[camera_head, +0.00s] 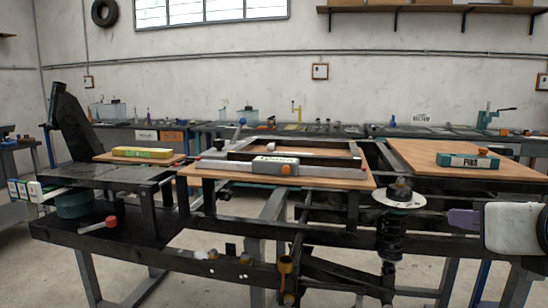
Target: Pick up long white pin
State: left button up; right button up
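A long pale bar (325,171) lies across the front of the middle wooden board, with small red spots near its ends. A labelled block with an orange knob sits against it. A short pale pin with a red head (104,224) lies on the dark frame at lower left. I cannot tell for sure which of these is the long white pin. My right gripper (464,219) is at the right edge, a purple-grey tip in front of a white arm link. It is apart from both, and its opening is hidden. My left gripper is out of view.
The middle board (190,171) rests on a black steel frame. A coil spring damper (390,240) stands upright beside it, under a pale disc. A labelled box (468,161) sits on the right board, a yellow box (142,152) on the left one. Workbenches line the back wall.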

aim_at(271, 146)
jog(key=u, duration=1.2)
jog(key=i, duration=1.7)
jog(key=z, duration=1.05)
jog(key=i, duration=0.7)
jog(key=z, duration=0.25)
